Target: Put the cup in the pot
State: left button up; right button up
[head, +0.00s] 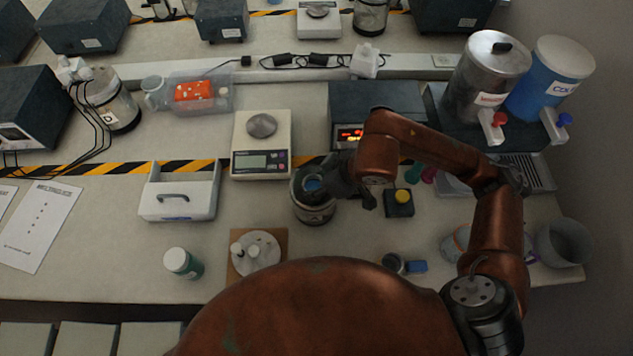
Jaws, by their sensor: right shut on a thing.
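A pot (314,213) with a pale body and a dark rim stands on the table in the middle of the head view. My right gripper (328,184) reaches in from the right, low over the pot's right rim. It is shut on what appears to be this cup. The fingertips are dark and partly hide the cup and the rim, so I cannot tell whether the cup touches the pot's bottom. My left gripper is not in view.
A scale (262,163) stands behind left of the pot, and a white caddy (180,196) farther left. A yellow-button box (398,205) is close on the right. Drink dispensers (487,75) stand at the back right.

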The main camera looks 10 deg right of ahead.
jog(key=shift+f, duration=0.2)
jog(key=o, duration=1.3)
jog(key=shift+o, duration=0.2)
jog(key=shift+r+p, duration=0.3)
jog(key=shift+r, duration=0.1)
jog(key=shift+s+d+r+p, duration=0.1)
jog(key=shift+d+r+p, duration=0.15)
jog(key=shift+r+p, duration=0.5)
jog(key=v, duration=1.1)
jog(key=shift+a+f, duration=0.1)
jog(key=shift+f, duration=0.05)
